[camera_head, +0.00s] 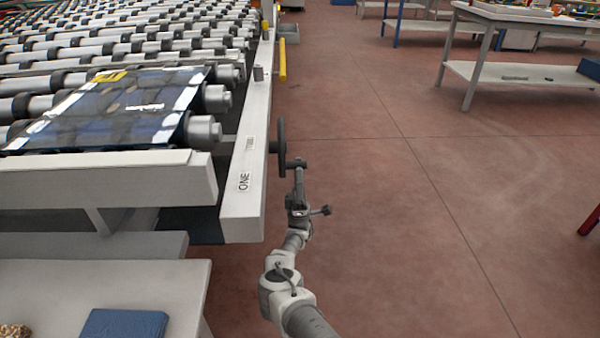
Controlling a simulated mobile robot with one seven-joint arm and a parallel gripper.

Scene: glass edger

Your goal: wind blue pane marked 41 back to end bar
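The blue pane (115,112) lies flat on the rollers at the near end of the conveyor, with a yellow label (108,77) near its far edge. The number on the label is too small to read. The white end bar (110,180) crosses the near end, and a narrow gap with roller parts shows between it and the pane's near edge. A dark handwheel (280,142) stands on the side rail, with a crank handle (296,163) pointing right. My gripper (298,172) is at the crank handle, seen from behind. Its fingers are too small to tell whether they are closed on it.
The white side rail (246,175) bears a label reading ONE and a second small label. A pale bench (100,285) with a blue item (123,325) is at lower left. A white table (520,18) stands at upper right. The red floor between is clear.

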